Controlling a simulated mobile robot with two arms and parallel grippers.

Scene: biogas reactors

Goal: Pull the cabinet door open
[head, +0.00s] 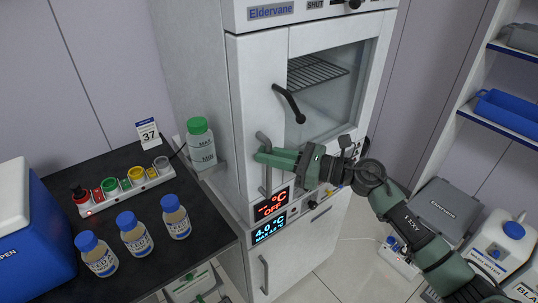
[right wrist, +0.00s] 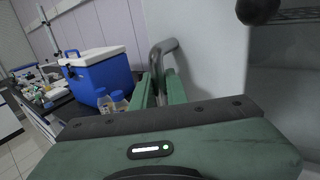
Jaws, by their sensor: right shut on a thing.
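The white cabinet (head: 190,60) stands in the middle of the head view. Its upper door (head: 252,90) has a window with a wire rack behind it, and the door looks closed. A grey vertical bar handle (head: 266,184) sits on the door's lower left side. My right gripper (head: 264,156) is shut on this handle, its arm coming in from the right. The right wrist view shows the handle (right wrist: 156,62) between the two green fingers. A dark lever (head: 290,103) on the door points down and right. My left gripper is not in view.
A black bench (head: 100,190) on the left holds several blue-capped bottles (head: 134,234), a blue cooler (head: 30,235) and a rack of coloured caps (head: 125,185). A green-capped bottle (head: 200,143) is beside the cabinet. A lower drawer or door (head: 300,255) is below. Shelves (head: 505,130) stand right.

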